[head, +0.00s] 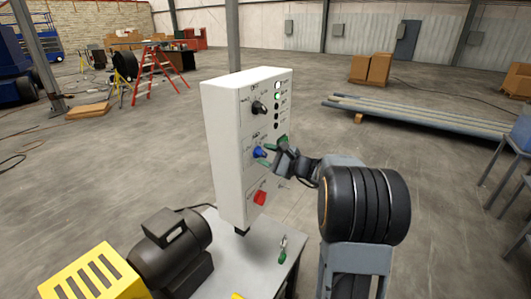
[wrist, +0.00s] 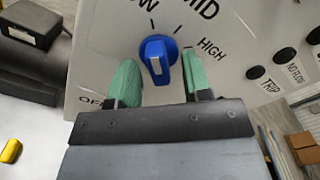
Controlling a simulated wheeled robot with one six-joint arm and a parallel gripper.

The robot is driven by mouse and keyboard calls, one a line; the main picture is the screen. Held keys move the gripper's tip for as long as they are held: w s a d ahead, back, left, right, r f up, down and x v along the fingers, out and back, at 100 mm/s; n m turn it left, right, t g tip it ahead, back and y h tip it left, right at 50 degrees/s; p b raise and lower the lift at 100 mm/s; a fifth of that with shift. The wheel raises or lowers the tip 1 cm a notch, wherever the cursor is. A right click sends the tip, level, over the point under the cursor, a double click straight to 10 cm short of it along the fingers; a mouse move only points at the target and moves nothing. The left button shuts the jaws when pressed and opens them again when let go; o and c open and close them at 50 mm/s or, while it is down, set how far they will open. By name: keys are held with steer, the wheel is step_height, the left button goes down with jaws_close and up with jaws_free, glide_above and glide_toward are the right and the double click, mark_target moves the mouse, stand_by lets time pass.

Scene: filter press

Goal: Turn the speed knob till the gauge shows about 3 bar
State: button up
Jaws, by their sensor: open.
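The blue speed knob (head: 258,152) is on the front of a white control box (head: 228,150). In the wrist view the blue knob (wrist: 157,50) has a pale mark on its face. The printed words OFF, HIGH and parts of LOW and MID stand around it. My gripper (wrist: 159,66) is open, with one green finger on each side of the knob. A gap shows between the knob and each finger; it does not look gripped. In the head view my gripper (head: 274,150) reaches the panel from the right. I see no gauge in either view.
A black knob (head: 259,107) is above the blue one and a red knob (head: 260,198) below. Indicator lights (head: 278,97) line the panel's right side. A dark motor (head: 170,250) and a yellow slotted guard (head: 95,275) stand at lower left.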

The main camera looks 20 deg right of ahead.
steer(key=shift+w+a, duration=0.3)
steer(key=shift+w, duration=0.1)
steer(key=shift+c, duration=0.3)
